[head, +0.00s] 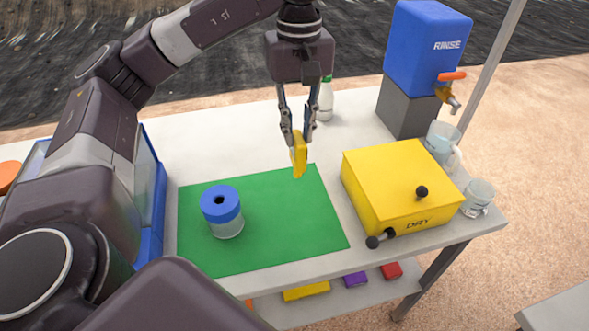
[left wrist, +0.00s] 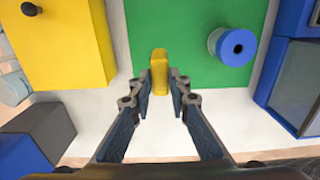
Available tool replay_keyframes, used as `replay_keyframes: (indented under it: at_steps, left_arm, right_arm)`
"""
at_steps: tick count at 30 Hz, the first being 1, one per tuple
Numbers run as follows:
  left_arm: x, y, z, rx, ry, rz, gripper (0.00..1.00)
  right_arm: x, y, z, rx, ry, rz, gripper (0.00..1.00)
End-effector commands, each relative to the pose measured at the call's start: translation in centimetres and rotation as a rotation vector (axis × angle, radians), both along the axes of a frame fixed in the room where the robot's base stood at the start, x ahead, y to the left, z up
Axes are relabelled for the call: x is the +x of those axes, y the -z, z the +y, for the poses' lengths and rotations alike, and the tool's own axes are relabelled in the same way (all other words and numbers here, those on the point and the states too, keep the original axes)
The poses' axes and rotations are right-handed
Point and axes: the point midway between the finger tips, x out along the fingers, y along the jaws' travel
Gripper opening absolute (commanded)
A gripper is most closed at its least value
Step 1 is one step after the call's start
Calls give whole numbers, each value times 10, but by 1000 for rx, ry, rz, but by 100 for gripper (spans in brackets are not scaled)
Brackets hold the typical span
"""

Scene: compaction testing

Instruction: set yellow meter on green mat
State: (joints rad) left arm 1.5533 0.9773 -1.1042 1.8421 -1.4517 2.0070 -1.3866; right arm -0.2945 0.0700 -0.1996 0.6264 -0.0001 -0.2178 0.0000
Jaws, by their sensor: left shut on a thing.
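The yellow meter (head: 299,155) is a small upright block held between the fingertips of my left gripper (head: 293,134). In the left wrist view the meter (left wrist: 159,72) sits between the tips of the left gripper (left wrist: 160,88). In the head view it appears above the far right corner of the green mat (head: 290,217); the gap beneath it is hard to judge. The mat (left wrist: 180,50) also shows beyond the meter in the left wrist view. My right gripper is not in view.
A clear jar with a blue lid (head: 221,205) stands on the mat's left part. A yellow DRY box (head: 395,180) stands right of the mat. A blue RINSE tank (head: 425,50), a white bottle (head: 325,100) and glass cups (head: 478,195) are also there. The mat's right part is clear.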

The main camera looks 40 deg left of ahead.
Motion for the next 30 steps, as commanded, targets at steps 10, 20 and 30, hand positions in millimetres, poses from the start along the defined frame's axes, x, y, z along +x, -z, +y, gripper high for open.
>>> replay_keyframes:
  at_steps: [10,20,30]
  left_arm:
    - [0,61,0,1,0,1,0]
    - [0,102,0,1,1,2,0]
    - [0,108,0,0,2,0,0]
  right_arm:
    - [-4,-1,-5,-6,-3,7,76]
    - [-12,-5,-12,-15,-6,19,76]
    - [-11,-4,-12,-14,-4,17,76]
